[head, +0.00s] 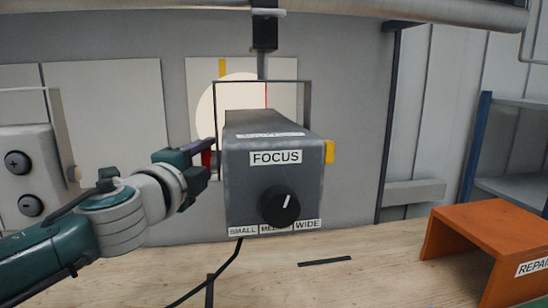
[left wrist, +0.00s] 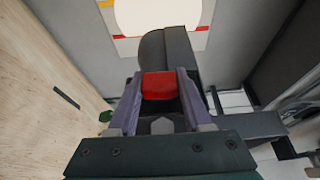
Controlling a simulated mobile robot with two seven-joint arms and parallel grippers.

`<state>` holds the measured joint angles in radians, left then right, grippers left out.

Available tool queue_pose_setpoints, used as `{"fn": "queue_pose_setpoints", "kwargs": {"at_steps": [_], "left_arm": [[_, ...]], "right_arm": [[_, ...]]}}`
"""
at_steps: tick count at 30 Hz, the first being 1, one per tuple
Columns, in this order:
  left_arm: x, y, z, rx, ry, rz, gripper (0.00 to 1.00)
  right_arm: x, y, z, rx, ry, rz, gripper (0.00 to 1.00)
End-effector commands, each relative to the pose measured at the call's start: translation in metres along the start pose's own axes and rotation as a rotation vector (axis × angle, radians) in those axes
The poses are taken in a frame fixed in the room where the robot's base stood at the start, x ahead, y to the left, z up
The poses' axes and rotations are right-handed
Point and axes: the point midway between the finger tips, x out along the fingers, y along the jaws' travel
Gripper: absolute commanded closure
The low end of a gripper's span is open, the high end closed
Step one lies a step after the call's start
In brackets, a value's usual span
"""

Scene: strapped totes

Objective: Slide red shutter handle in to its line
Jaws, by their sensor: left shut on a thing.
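The red shutter handle (left wrist: 160,86) sits between the two fingers of my left gripper (left wrist: 161,97) in the left wrist view. My left gripper is shut on it. In the head view the left gripper (head: 205,157) is at the left side of the grey spotlight (head: 250,185), and a bit of the red handle (head: 207,158) shows by the fingers. The spotlight's front has a FOCUS label and a black knob (head: 281,206). I cannot make out the handle's line. My right gripper is not in view.
A yellow handle (head: 329,152) sticks out on the spotlight's right side. The spotlight hangs in a bracket from an overhead bar (head: 390,10). A black cable runs down to the wooden table. An orange stand (head: 490,235) is at the right. A white panel with a lit circle is behind.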

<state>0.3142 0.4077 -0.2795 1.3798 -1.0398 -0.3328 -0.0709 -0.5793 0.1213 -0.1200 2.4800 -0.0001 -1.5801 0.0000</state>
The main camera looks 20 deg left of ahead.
Motion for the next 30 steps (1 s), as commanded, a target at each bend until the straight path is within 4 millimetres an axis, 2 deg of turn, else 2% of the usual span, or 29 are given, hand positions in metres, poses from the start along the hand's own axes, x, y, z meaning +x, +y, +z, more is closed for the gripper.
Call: {"fn": "queue_pose_setpoints", "kwargs": {"at_steps": [8, 9, 16, 25, 30], "left_arm": [[0.001, 0.0, -0.002, 0.0, 0.0, 0.001, 1.0], [0.001, 0.0, -0.002, 0.0, 0.0, 0.001, 0.47], [0.001, 0.0, -0.002, 0.0, 0.0, 0.001, 0.21], [-0.001, 0.0, -0.002, 0.0, 0.0, 0.001, 0.2], [-0.016, 0.001, -0.002, 0.001, 0.002, 0.002, 0.2]], "right_arm": [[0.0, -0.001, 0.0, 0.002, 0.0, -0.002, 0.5], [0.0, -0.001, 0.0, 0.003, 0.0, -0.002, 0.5], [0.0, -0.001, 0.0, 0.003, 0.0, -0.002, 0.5], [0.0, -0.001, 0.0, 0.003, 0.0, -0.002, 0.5], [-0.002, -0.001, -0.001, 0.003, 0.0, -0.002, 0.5]]}}
